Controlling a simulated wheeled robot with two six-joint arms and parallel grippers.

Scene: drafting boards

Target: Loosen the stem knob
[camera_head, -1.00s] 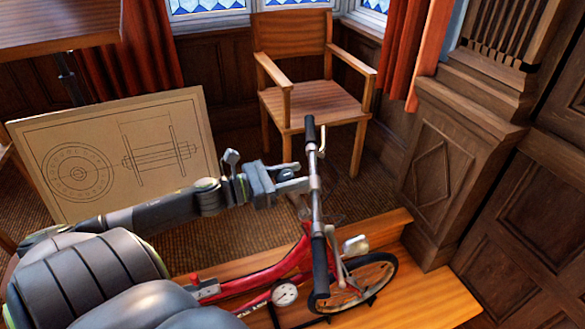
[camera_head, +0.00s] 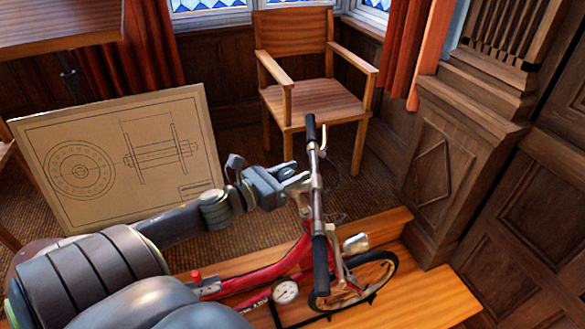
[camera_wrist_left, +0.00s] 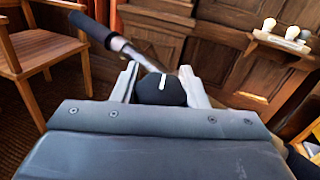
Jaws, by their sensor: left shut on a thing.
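The stem knob (camera_wrist_left: 160,90) is black and round with a white line across its face. In the left wrist view it sits between the two pale fingers of my left gripper (camera_wrist_left: 161,86), which is shut on it. In the head view my left gripper (camera_head: 299,186) reaches in from the left to the handlebar stem, and the knob cannot be made out there. The handlebar (camera_head: 317,190) has black grips and belongs to a small red bike (camera_head: 265,274). My right gripper is not in view.
The bike stands on a low wooden platform (camera_head: 440,297). A wooden armchair (camera_head: 305,98) stands behind it. A drawing board (camera_head: 120,150) leans at left. A panelled wooden cabinet (camera_head: 445,170) stands at right. Carpet shows between board and chair.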

